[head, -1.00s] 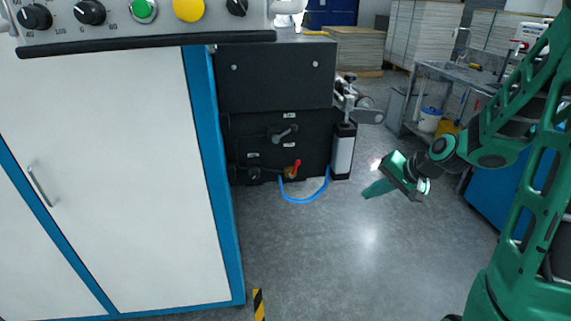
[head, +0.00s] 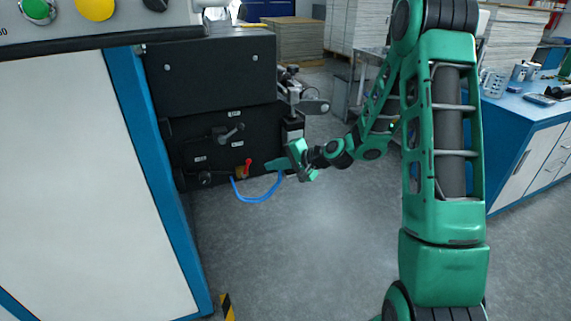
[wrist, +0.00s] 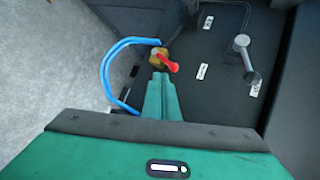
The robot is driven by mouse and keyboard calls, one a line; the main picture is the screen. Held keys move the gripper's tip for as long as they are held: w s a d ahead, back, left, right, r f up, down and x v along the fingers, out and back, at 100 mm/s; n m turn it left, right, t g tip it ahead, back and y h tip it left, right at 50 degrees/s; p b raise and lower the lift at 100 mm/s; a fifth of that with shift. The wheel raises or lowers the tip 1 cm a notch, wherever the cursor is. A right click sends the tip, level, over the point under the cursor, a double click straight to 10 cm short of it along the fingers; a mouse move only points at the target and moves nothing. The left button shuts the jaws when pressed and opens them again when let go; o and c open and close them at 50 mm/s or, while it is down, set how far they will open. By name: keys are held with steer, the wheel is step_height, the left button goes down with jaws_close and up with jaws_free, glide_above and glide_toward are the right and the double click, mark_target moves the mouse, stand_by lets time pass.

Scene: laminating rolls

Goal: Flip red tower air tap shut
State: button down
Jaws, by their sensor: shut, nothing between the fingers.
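The red tap lever (head: 248,167) sits on a brass valve low on the black machine panel in the head view. It stands up from the valve, tilted a little. A blue hose (head: 258,199) loops from the valve. In the wrist view the red lever (wrist: 167,64) and brass body (wrist: 158,53) lie just beyond my fingertips, with the lever pointing toward the lower right. My gripper (head: 272,164) is shut and empty, to the right of the lever in the head view. In the wrist view my gripper (wrist: 160,80) shows its fingers together, apparently apart from the lever.
A grey lever handle (head: 230,132) is on the panel above the tap; it also shows in the wrist view (wrist: 243,48). The white cabinet (head: 80,170) stands at left. A cylinder and bracket (head: 293,125) stand right of the panel.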

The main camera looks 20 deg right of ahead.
mark_target(249, 164)
steer(key=w+a+f, duration=0.1)
steer(key=w+a, duration=0.2)
steer(key=w, duration=0.2)
steer(key=shift+a, duration=0.4)
steer(key=shift+d+f, duration=0.1)
